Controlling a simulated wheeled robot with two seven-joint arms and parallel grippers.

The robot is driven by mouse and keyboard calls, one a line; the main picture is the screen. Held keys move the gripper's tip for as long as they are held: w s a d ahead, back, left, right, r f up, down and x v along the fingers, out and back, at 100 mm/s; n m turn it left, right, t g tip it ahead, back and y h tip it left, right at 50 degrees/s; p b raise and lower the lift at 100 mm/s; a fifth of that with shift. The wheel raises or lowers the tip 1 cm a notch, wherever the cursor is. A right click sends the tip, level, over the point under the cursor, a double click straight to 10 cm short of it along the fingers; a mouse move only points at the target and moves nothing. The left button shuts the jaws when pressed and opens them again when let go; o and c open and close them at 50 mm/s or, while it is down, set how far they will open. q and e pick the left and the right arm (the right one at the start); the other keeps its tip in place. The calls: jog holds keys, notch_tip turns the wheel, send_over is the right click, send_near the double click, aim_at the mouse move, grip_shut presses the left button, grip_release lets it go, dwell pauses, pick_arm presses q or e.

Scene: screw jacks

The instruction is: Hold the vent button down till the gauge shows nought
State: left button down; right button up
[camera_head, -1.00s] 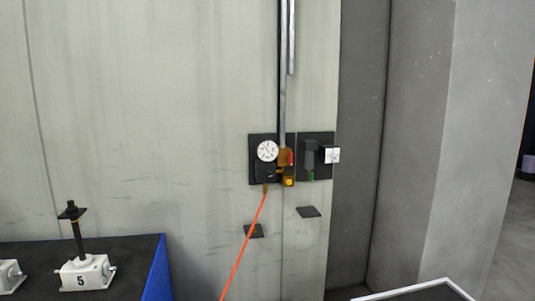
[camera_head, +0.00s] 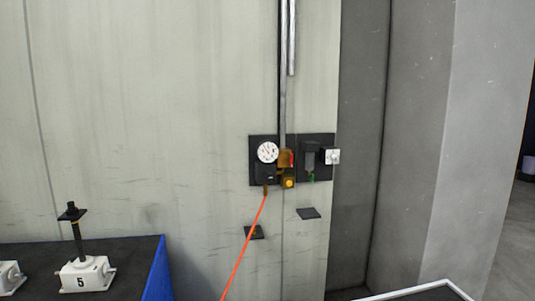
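A round white gauge (camera_head: 267,152) is on a dark panel on the wall. Its needle is too small to read surely. Below and right of it is a brass fitting with a yellow round button (camera_head: 289,183), and a red part (camera_head: 291,159) sits just above. I cannot tell for sure which part is the vent button. Nothing touches the panel. Neither of my grippers is in view.
An orange hose (camera_head: 243,246) runs down from the panel. A grey pipe (camera_head: 283,90) rises above it. A dark-topped table (camera_head: 125,262) with a jack marked 5 (camera_head: 86,276) stands lower left. A white-edged frame (camera_head: 425,287) is lower right.

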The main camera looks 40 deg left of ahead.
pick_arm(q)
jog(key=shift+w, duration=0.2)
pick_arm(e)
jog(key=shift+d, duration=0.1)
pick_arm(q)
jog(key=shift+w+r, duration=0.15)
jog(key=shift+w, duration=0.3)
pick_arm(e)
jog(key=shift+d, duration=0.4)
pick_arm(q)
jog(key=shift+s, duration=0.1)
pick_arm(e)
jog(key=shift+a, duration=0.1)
